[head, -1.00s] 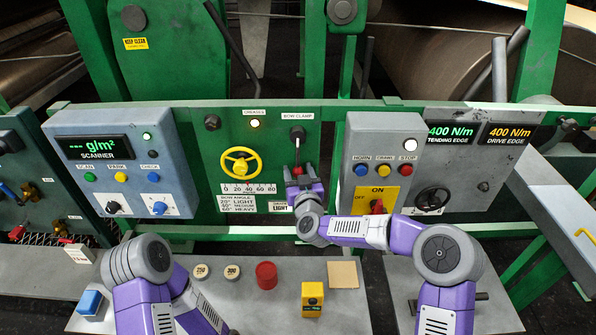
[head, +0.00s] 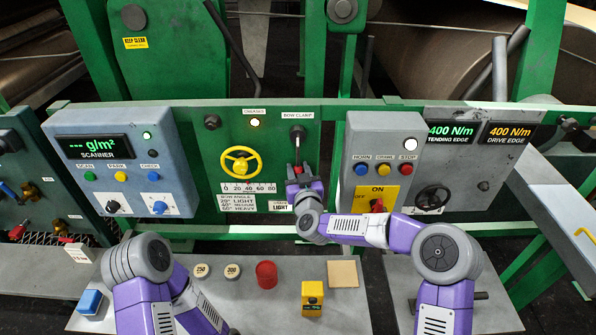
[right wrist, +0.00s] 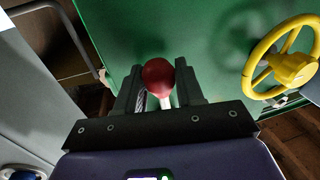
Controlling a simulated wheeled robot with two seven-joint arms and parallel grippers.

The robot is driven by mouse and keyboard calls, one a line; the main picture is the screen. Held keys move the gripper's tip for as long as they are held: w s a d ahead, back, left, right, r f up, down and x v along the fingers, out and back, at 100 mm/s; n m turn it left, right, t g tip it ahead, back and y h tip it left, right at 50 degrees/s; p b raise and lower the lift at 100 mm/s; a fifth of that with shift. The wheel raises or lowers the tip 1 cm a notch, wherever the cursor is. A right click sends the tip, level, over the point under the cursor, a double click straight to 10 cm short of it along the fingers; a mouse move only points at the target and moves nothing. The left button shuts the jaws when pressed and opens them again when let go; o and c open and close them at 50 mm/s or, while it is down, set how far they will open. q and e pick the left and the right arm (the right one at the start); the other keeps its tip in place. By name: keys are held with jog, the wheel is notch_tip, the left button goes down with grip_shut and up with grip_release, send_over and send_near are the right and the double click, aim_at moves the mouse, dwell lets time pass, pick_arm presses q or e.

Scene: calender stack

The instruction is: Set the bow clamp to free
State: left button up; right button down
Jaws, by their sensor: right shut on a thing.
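The bow clamp lever (head: 298,143) hangs down from its pivot on the green panel, under the BOW CLAMP label (head: 298,115). Its red ball knob (right wrist: 158,78) sits between the fingers of my right gripper (right wrist: 160,88) in the right wrist view. In the head view my right gripper (head: 298,173) is at the lower end of the lever, shut on it, and its fingers mostly hide the knob. My left arm shows at the lower left of the head view, but its gripper is out of sight.
The yellow handwheel (head: 240,162) is left of the lever, above a bow angle scale. The grey horn box (head: 383,140) stands out close on the right. Below, a grey bench (head: 225,312) holds a red cylinder (head: 266,274) and a yellow box (head: 312,298).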

jog(key=shift+d, duration=0.1)
jog(key=d+n, duration=0.1)
jog(key=n, duration=0.1)
jog(key=d+r+n, duration=0.1)
jog(key=d+n, duration=0.1)
jog(key=shift+d+g+p, duration=0.2)
jog(key=shift+g+p, duration=0.2)
jog(key=shift+d+r+n+p, duration=0.25)
jog(key=shift+d+n+p, duration=0.05)
jog(key=shift+d+n, duration=0.4)
jog(key=shift+d+r+n+g+h+p, duration=0.15)
jog(key=shift+d+r+n+h+p, duration=0.25)
jog(key=shift+d+n, duration=0.3)
jog(key=shift+d+r+n+g+h+p, duration=0.2)
jog(key=shift+d+r+n+p, duration=0.3)
jog(key=shift+n, duration=0.3)
jog(key=shift+d, duration=0.1)
jog(key=c, duration=0.8)
grip_release()
jog(key=shift+b+v, duration=0.45)
jog(key=shift+v, duration=3.3)
